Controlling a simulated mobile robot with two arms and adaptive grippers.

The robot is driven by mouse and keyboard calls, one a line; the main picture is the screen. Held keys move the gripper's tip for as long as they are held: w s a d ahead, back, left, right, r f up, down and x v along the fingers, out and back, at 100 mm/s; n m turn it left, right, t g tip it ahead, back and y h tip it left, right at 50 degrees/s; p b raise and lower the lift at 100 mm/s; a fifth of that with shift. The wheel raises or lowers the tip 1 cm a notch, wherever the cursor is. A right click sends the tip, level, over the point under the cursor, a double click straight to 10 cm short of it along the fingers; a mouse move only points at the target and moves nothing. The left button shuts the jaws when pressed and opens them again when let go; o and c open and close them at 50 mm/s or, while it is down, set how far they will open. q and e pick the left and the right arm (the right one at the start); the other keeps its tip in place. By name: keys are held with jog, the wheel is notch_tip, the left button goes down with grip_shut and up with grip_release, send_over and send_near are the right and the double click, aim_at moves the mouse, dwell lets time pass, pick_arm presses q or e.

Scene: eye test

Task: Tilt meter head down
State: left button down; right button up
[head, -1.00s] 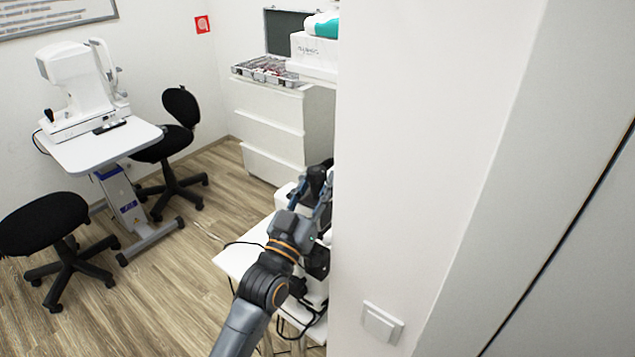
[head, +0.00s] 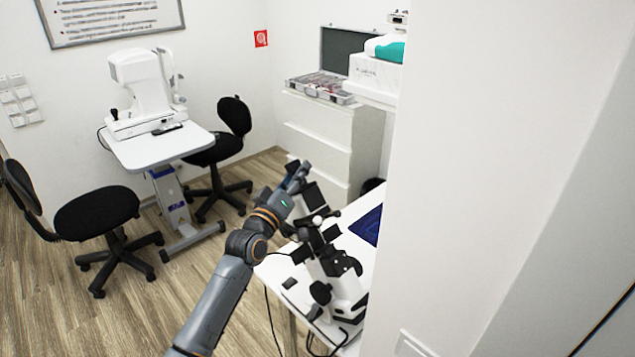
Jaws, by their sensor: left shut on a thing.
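The meter (head: 330,268), a white and black instrument with a tilted body, stands on a white table (head: 272,268) beside the wall edge. Its black upper end, the head (head: 311,197), points up and to the left. My left gripper (head: 298,175) reaches in from the lower left and is shut at this upper end. The fingers are dark and small here, and their exact contact is hard to see. My right gripper is not in view.
A white wall (head: 480,150) fills the right side close by. Left are a stool (head: 97,212), a black chair (head: 235,115) and a white eye instrument (head: 140,85) on its stand. A white drawer cabinet (head: 325,130) stands behind. Cables hang by the table.

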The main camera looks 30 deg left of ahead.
pick_arm(q)
jog(key=shift+n+g, duration=0.3)
jog(key=shift+n, duration=0.5)
jog(key=shift+w+a+f+b, duration=0.2)
jog(key=shift+a+f, duration=0.1)
jog(key=shift+a, duration=0.3)
jog(key=shift+w+a+f+b, duration=0.2)
jog(key=shift+a+f, duration=0.1)
jog(key=shift+a, duration=0.3)
jog(key=shift+w+a+f+b, duration=0.2)
jog(key=shift+a+f, duration=0.1)
jog(key=shift+a, duration=0.3)
jog(key=c, duration=1.3)
grip_release()
jog(key=shift+o, duration=1.2)
jog(key=shift+a+f, duration=0.1)
jog(key=shift+w+a+f, duration=0.1)
jog(key=s+f, duration=0.2)
jog(key=s, duration=1)
jog(key=shift+d, duration=0.4)
